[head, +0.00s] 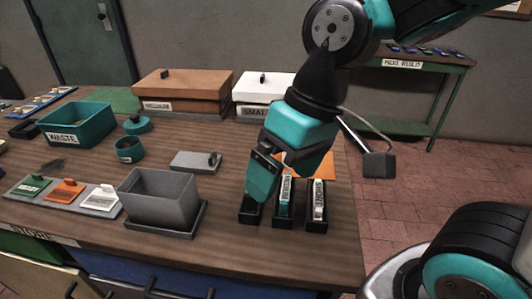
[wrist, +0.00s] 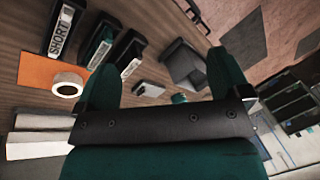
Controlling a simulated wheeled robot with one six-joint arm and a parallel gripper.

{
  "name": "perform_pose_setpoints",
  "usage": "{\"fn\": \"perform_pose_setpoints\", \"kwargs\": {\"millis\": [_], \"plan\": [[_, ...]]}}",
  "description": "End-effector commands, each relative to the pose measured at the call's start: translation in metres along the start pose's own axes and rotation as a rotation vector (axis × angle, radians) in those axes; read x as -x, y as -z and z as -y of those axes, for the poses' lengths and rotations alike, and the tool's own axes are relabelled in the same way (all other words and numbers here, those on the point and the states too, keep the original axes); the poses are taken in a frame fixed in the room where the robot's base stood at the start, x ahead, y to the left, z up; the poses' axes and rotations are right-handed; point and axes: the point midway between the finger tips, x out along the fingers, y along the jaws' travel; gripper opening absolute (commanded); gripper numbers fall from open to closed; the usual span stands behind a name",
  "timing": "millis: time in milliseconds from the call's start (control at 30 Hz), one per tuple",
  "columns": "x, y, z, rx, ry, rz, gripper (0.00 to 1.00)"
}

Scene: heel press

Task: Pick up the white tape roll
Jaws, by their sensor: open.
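The white tape roll (wrist: 68,85) lies on an orange mat (wrist: 42,73) at the left of the wrist view, outside the left finger and not between the fingers. In the head view the orange mat (head: 322,166) shows partly behind my gripper, and I cannot make out the roll there. My gripper (head: 262,185) points down over the table close to the slotted black holders. In the wrist view my gripper (wrist: 165,78) is open, with two teal fingers spread wide and nothing between them.
Black holders (head: 316,222), one labelled SHORT, stand at the table's front right. A grey open bin (head: 160,200) and a grey lidded block (head: 194,161) are to their left. A teal WASTE bin (head: 75,125) and brown (head: 180,90) and white boxes (head: 262,88) stand farther back.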

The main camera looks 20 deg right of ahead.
Motion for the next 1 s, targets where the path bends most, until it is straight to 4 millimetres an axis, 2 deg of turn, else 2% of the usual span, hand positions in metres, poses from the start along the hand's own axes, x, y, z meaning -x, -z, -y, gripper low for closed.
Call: {"fn": "perform_pose_setpoints", "kwargs": {"millis": [33,100,200,300,400,500,667,1000], "plan": [[0.009,0.021,-0.016,-0.144,-0.032,0.002,1.00],[0.019,0.051,-0.045,-0.392,-0.085,-0.003,1.00],[0.030,0.090,-0.093,-0.773,-0.163,-0.023,1.00],[0.037,0.117,-0.140,-1.122,-0.231,-0.055,1.00],[0.042,0.133,-0.180,-1.402,-0.282,-0.092,1.00],[0.044,0.140,-0.207,-1.584,-0.314,-0.120,1.00],[0.034,0.141,-0.225,-1.695,-0.333,-0.136,1.00],[-0.037,0.129,-0.246,-1.696,-0.334,-0.134,1.00]]}}
